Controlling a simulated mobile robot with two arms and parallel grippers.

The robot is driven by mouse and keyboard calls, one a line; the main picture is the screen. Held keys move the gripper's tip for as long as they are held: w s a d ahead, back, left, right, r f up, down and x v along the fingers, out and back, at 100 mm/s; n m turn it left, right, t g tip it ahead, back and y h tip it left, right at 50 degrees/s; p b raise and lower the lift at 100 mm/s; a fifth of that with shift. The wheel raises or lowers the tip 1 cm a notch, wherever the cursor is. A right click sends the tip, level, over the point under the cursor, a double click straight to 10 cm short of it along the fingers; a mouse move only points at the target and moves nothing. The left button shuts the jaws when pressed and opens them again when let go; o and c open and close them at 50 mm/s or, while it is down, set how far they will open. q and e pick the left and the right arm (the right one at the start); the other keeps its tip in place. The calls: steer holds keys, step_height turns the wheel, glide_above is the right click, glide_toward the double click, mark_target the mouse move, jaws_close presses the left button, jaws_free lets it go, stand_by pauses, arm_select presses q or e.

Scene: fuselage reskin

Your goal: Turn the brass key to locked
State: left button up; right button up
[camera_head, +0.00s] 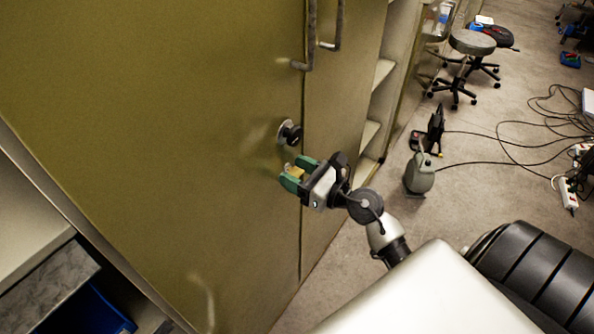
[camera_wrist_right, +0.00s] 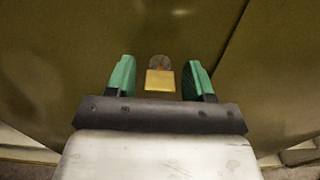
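The brass key (camera_head: 297,171) sits at the olive cabinet door (camera_head: 180,130), below a round black knob (camera_head: 290,133). In the right wrist view the brass key (camera_wrist_right: 160,80) shows as a square yellow bow in front of a dark round lock (camera_wrist_right: 159,62). My right gripper (camera_head: 298,172) has green fingertips and is open around the key. In the right wrist view the gripper (camera_wrist_right: 160,80) has one finger on each side of the key, with a gap on both sides. My left gripper is not in view.
Grey pull handles (camera_head: 311,45) stick out from the doors above the knob. Open shelves (camera_head: 372,130) stand to the right. A stool (camera_head: 471,43), a grey-green canister (camera_head: 419,174) and loose cables lie on the floor at the right.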

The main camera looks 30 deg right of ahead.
steer(key=c, duration=0.8)
steer(key=m+p, duration=0.2)
steer(key=p, duration=0.1)
steer(key=shift+r+m, duration=0.2)
steer(key=shift+m, duration=0.2)
steer(key=m+p, duration=0.3)
steer(key=m, duration=0.2)
steer(key=shift+p, duration=0.4)
steer(key=m+p, duration=0.3)
steer(key=m, duration=0.2)
steer(key=shift+m, duration=0.4)
steer(key=m+p, duration=0.2)
steer(key=m, duration=0.2)
steer(key=shift+f, duration=0.15)
steer(key=shift+m, duration=0.3)
